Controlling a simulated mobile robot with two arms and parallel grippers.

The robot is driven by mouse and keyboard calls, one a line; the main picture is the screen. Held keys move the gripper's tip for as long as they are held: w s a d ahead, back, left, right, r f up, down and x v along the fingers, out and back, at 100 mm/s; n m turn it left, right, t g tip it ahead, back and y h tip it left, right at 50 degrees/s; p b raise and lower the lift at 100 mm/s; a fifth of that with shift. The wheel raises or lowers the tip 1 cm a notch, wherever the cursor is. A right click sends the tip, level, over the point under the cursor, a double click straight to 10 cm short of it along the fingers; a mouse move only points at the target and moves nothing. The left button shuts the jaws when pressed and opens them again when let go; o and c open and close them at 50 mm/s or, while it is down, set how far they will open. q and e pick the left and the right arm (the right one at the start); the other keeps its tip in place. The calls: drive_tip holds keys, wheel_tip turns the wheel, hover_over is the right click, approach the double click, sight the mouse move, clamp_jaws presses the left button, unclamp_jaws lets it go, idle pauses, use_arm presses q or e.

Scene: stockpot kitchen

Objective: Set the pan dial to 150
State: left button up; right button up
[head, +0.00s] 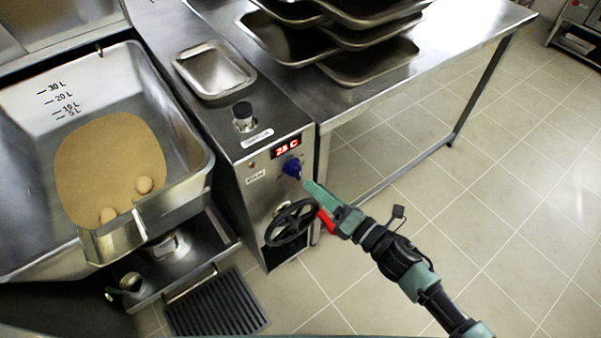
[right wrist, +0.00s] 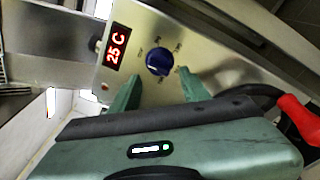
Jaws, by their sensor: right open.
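The pan dial (head: 291,167) is a blue knob on the steel front panel of the pan's control box. In the right wrist view the dial (right wrist: 159,62) has small marks around it that are too small to read. A red display (head: 286,147) sits just above it; in the right wrist view the display (right wrist: 116,47) reads 25 C. My right gripper (head: 308,184) is in front of the panel, just right of and below the dial. In the right wrist view its fingers (right wrist: 160,88) are apart, with the dial beyond and between them, seemingly untouched. My left gripper is not in view.
A black handwheel (head: 290,222) with a red handle (head: 327,220) is just below the dial, close to my right gripper. The tilting pan (head: 190,185) holds brown liquid at left. A steel table (head: 470,32) with stacked trays is behind. Floor at right is clear.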

sight(300, 179)
drive_tip(key=x, duration=0.6)
drive_tip(key=shift+w+a, duration=0.25)
clamp_jaws()
